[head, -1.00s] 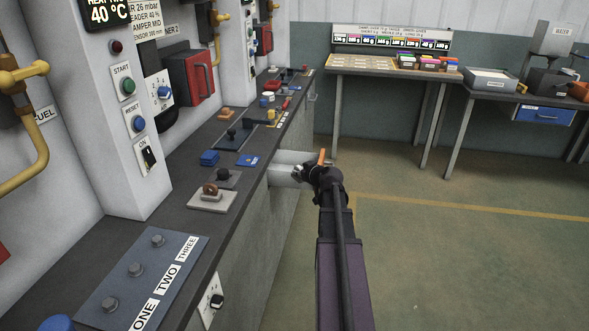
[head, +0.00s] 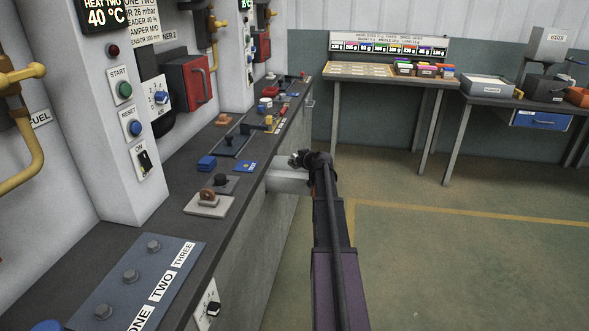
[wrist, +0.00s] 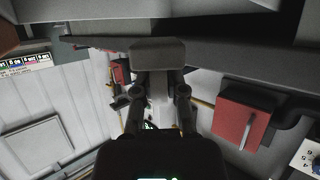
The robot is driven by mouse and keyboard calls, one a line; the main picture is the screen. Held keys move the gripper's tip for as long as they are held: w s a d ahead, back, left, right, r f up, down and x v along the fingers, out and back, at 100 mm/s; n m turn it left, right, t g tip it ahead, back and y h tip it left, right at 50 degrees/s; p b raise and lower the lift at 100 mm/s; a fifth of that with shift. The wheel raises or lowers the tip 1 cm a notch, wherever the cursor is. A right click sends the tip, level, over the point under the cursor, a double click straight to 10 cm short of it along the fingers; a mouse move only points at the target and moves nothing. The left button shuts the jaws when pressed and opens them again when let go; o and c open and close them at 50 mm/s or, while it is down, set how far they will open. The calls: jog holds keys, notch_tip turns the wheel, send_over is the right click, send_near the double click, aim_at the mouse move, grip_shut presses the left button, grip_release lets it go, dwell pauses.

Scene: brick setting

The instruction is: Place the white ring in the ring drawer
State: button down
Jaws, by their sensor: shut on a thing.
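My gripper (head: 300,159) is beside the front edge of the long bench, just above a pale box-like part (head: 286,182) that sticks out of the bench front. I cannot tell whether this part is the ring drawer. In the wrist view my gripper (wrist: 158,72) has its fingers closed on a pale grey block-like piece (wrist: 158,52). Its shape is seen from one side only, so I cannot tell whether it is the white ring. No ring shape shows clearly elsewhere.
The bench top (head: 185,238) carries a blue block (head: 207,162), a grey plate with a brown part (head: 208,203) and several small controls. A red box (head: 187,80) is on the wall. A table (head: 385,75) and a blue drawer (head: 541,120) are at the back right. The floor right of my arm is clear.

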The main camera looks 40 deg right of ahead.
aim_at(295, 169)
jog(key=shift+f, duration=0.15)
jog(key=shift+f+b, duration=1.6)
jog(key=shift+b, duration=0.15)
jog(key=shift+f+b, duration=0.6)
jog(key=c, duration=0.7)
grip_release()
jog(key=shift+r, duration=0.15)
jog(key=shift+r+p, duration=0.7)
jog(key=shift+p, duration=0.15)
jog(key=d+p+v, duration=0.1)
jog(key=p+v, duration=0.3)
jog(key=v, duration=0.7)
jog(key=shift+s+a, duration=0.45)
jog(key=shift+a, duration=0.05)
